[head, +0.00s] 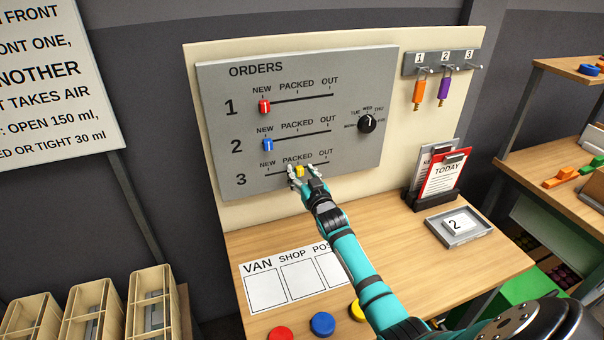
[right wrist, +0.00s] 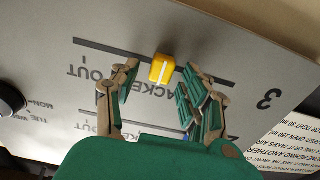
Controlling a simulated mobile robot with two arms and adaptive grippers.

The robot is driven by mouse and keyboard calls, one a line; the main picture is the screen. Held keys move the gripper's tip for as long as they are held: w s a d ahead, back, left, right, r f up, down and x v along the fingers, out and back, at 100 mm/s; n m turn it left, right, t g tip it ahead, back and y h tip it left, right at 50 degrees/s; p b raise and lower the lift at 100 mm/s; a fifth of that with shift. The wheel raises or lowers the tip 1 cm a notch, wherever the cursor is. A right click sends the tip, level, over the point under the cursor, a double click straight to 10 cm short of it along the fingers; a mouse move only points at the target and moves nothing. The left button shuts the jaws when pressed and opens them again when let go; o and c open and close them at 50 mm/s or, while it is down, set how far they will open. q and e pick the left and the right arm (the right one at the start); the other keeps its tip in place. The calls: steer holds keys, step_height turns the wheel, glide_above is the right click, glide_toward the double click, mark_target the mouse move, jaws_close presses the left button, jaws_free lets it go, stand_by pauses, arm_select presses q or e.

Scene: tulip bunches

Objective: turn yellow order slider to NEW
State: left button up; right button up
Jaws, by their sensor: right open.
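The yellow order slider (head: 299,171) sits on row 3 of the grey ORDERS board (head: 370,75), near the PACKED mark. It also shows in the right wrist view (right wrist: 162,69), just beyond my fingertips. My right gripper (head: 303,176) is open in front of the board, its fingers on either side of the slider. In the right wrist view my gripper (right wrist: 158,90) has a gap between its fingers and the slider lies in line with that gap. I cannot tell whether a finger touches it. The NEW mark of row 3 is to the left in the head view. My left gripper is not in view.
The red slider (head: 264,106) and blue slider (head: 268,145) are both at NEW on rows 1 and 2. A black day dial (head: 367,123) is on the board's right. Below, the table (head: 400,250) holds a clipboard stand, a small tray and coloured discs.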

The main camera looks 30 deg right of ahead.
mark_target(269, 173)
jaws_close()
steer(key=a, duration=0.3)
steer(key=w+a, duration=0.1)
steer(key=a, duration=0.1)
steer(key=w+a+b, duration=0.1)
steer(key=a, duration=0.2)
steer(key=shift+a+f, duration=0.1)
steer(key=shift+a, duration=0.25)
steer(key=shift+w+a, duration=0.1)
steer(key=shift+a, duration=0.15)
steer(key=shift+d, duration=0.25)
jaws_free()
steer(key=shift+a, duration=0.15)
